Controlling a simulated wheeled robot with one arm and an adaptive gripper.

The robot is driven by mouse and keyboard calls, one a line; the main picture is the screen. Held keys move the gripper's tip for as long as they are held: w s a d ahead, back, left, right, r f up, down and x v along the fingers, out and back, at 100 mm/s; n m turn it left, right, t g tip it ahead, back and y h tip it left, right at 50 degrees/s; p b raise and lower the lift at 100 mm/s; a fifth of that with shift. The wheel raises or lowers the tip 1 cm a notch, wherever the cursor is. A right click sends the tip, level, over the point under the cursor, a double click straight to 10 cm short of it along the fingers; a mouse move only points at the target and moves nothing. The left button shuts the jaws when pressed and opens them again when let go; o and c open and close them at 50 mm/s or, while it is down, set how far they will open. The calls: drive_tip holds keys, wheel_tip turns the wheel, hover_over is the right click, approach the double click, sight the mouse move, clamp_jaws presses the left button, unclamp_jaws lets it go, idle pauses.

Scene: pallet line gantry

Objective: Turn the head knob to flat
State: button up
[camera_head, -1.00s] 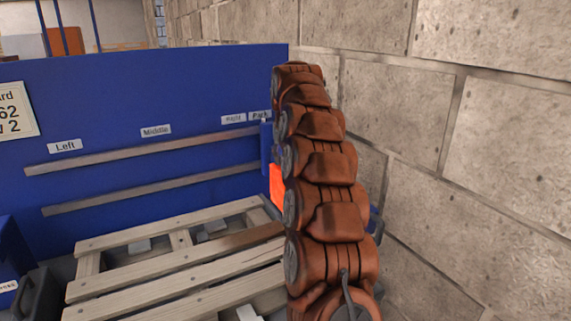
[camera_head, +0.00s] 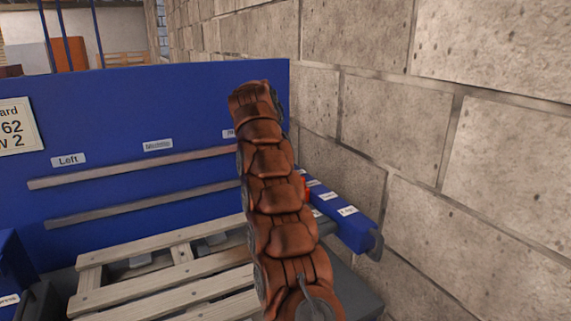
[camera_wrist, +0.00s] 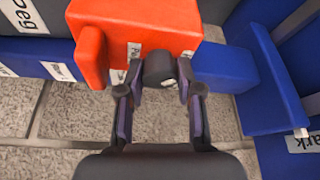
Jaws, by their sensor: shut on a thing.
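The head is an orange-red block (camera_wrist: 115,25) on a blue beam in the wrist view. Its dark round knob (camera_wrist: 160,68) sits on the side facing me. My gripper (camera_wrist: 160,88) is shut on the knob, one finger on each side. A small white label on the block is partly covered by the knob, so I cannot read the knob's setting. In the head view only a small red bit of the head (camera_head: 305,187) shows beside my arm; the gripper is hidden there.
A blue beam (camera_head: 340,212) with white labels runs along the stone wall (camera_head: 470,150) at right. A blue panel (camera_head: 110,110) with two rails stands behind a wooden pallet (camera_head: 165,287). A blue part labelled "Park" (camera_wrist: 305,142) is right of my gripper.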

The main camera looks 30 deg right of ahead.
drive_tip(key=m+p, duration=0.1)
drive_tip(key=p, duration=0.2)
drive_tip(key=m+g+p, duration=0.1)
drive_tip(key=m+p, duration=0.1)
drive_tip(key=p, duration=0.1)
drive_tip(key=m+g+p, duration=0.1)
drive_tip(key=m+p, duration=0.1)
drive_tip(key=p, duration=0.1)
drive_tip(key=shift+r, duration=0.3)
drive_tip(key=shift+f+m+g+p, duration=0.1)
drive_tip(key=shift+m+g+p, duration=0.2)
drive_tip(key=shift+m+p, duration=0.5)
drive_tip(key=shift+f+p, duration=0.2)
drive_tip(key=shift+p, duration=0.2)
drive_tip(key=o, duration=1.2)
drive_tip(key=shift+y, duration=0.3)
drive_tip(key=shift+c, duration=0.2)
drive_tip(key=shift+f+n+b, duration=0.15)
drive_tip(key=shift+n+b, duration=0.15)
drive_tip(key=shift+b, duration=0.8)
